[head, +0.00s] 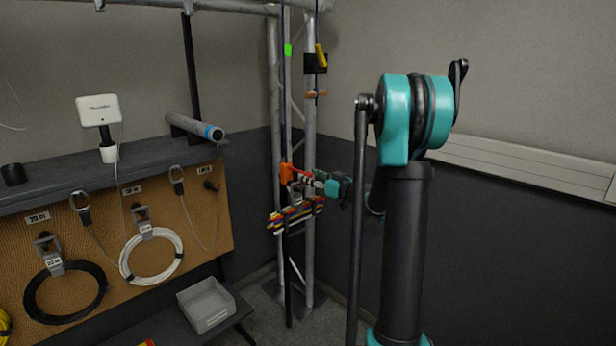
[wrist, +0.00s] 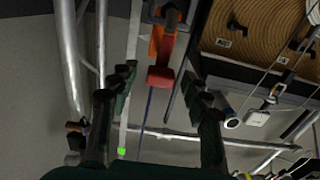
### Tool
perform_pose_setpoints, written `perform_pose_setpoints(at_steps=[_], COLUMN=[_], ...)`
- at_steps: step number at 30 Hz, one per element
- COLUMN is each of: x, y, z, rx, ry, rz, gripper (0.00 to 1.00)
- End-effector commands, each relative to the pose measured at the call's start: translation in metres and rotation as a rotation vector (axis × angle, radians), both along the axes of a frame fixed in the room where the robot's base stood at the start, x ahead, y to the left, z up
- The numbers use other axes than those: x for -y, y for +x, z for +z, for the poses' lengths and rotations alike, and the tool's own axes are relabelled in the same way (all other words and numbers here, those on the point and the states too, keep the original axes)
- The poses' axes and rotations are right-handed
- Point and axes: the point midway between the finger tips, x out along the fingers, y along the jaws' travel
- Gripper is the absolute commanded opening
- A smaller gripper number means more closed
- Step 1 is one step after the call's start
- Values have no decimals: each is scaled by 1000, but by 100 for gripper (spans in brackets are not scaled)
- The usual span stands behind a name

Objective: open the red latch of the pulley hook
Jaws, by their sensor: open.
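The pulley hook has an orange body (head: 286,172) and hangs on the dark vertical line at the truss, above a bundle of coloured cables. Its red latch (head: 300,175) points right, towards my gripper (head: 316,181). In the wrist view the orange body (wrist: 157,45) is at the top centre and the red latch (wrist: 161,76) reaches down from it. The latch's rounded end lies between the two dark fingers of my gripper (wrist: 158,83). The fingers are spread, with a visible gap on both sides of the latch. In the head view the fingers are small and partly hard to make out.
The grey truss (head: 273,110) stands just behind the hook. The coloured cables (head: 296,213) hang below it. At left are a shelf (head: 60,182), a pegboard (head: 200,245) with coiled cables and a grey bin (head: 206,305). The space right of the truss holds my arm.

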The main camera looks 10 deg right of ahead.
Motion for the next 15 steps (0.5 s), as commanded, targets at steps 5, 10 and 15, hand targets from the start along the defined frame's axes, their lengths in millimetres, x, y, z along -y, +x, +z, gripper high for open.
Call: perform_pose_setpoints(at_steps=[5, 10, 15], x=[-8, -10, -10], y=[11, 14, 13], z=[0, 0, 0], rx=[0, 0, 0], ry=[0, 0, 0], rz=[1, 0, 0], gripper=[48, 48, 47])
